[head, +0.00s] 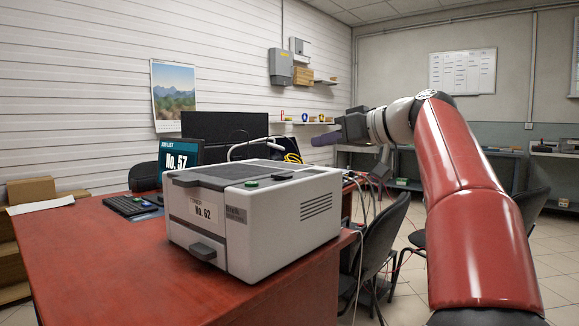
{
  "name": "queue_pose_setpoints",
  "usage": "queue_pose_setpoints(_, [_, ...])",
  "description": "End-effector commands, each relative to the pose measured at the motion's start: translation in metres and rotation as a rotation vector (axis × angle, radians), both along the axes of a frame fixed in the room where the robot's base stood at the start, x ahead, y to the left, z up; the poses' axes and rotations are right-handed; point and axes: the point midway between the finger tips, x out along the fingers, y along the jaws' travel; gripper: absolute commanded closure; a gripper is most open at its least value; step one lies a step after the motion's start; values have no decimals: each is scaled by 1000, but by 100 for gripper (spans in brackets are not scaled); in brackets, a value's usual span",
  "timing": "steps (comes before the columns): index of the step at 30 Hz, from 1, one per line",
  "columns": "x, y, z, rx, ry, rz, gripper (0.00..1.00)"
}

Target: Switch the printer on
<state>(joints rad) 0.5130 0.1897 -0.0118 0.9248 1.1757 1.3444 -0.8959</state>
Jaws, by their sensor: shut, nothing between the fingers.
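The printer (325,208) is a white and grey box on the near right part of the red desk, with a label reading "No. 62" on its front. A green button (251,184) and a dark button (283,177) sit on its top near the front right edge. Whether the printer has power cannot be told. My gripper (324,138) is shut and empty, raised above and beyond the printer, pointing left. It is apart from the printer. The printer's back and far side are hidden.
A monitor (181,157) showing "JOB LIST No. 57" and a keyboard (131,205) stand left of the printer. Black chairs (385,240) and hanging cables are at the right of the desk (95,255). Boxes (31,190) are at the far left. The desk's front left is clear.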

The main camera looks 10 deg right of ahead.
Motion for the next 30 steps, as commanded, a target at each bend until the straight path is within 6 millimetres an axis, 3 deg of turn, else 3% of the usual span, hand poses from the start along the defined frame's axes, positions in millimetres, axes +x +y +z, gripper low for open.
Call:
queue_pose_setpoints(7, [19,17,-6,1,2,5,100])
queue_pose_setpoints(18, [80,63,-25,1,4,4,100])
queue_pose_setpoints(22, [74,62,-50,1,3,-1,100])
queue_pose_setpoints(30, [73,64,-64,0,1,-1,100])
